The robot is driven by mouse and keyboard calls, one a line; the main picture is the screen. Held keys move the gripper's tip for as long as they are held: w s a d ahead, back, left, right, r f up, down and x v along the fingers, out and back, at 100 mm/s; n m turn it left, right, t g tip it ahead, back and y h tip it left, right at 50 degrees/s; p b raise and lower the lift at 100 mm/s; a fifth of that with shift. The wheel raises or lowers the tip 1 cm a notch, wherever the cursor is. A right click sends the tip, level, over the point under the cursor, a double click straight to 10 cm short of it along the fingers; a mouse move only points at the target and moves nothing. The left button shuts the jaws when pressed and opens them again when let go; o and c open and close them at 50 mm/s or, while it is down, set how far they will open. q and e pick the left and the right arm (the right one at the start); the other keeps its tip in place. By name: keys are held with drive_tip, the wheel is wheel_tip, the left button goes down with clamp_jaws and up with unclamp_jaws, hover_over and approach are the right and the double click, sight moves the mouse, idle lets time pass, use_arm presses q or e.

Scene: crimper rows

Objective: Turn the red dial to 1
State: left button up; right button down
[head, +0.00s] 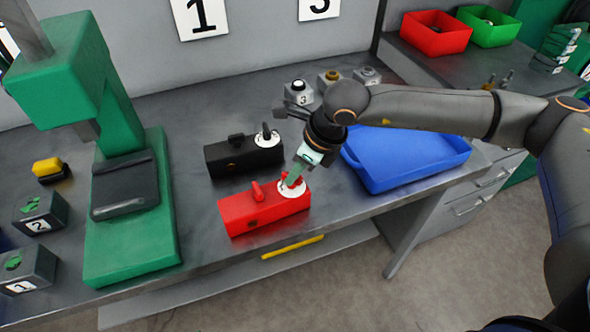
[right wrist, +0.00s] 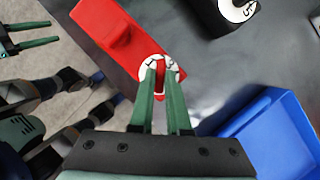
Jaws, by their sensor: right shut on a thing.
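The red box (head: 262,212) stands on the grey bench near its front edge, with a round white numbered dial plate (head: 297,190) at its right end. A red knob (right wrist: 160,74) rises from this plate. My right gripper (head: 289,182) reaches down onto the dial from the right. In the right wrist view its green fingers (right wrist: 160,80) stand on both sides of the red knob, shut on it. Digits show on the plate, a 1 at the left among them; the fingers hide part of the plate. My left gripper (right wrist: 35,36) shows in the right wrist view, its fingers apart and empty.
A black box (head: 240,158) with its own white dial stands behind the red one. A blue tray (head: 405,180) lies to the right under my right arm. A green press (head: 130,215) stands at the left. Small numbered blocks (head: 298,93) are at the back.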

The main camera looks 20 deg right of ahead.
drive_tip(key=n+b, duration=0.3)
drive_tip(key=shift+w+f+g+y, duration=0.15)
drive_tip(key=shift+f+g+y, duration=0.1)
drive_tip(key=shift+g+y, duration=0.15)
drive_tip(key=n+g+b, duration=0.1)
drive_tip(key=n+b, duration=0.1)
drive_tip(key=n, duration=0.1)
drive_tip(key=shift+r+b, duration=0.1)
drive_tip(key=shift+b, duration=0.2)
drive_tip(key=shift+w+r+n+g+y+b, duration=0.1)
drive_tip(key=shift+n+g+y+b, duration=0.35)
drive_tip(key=shift+n, duration=0.65)
drive_tip(key=c, duration=0.9)
unclamp_jaws()
drive_tip(key=shift+d, duration=0.1)
drive_tip(key=shift+r+h, duration=0.15)
drive_tip(key=shift+h, duration=0.1)
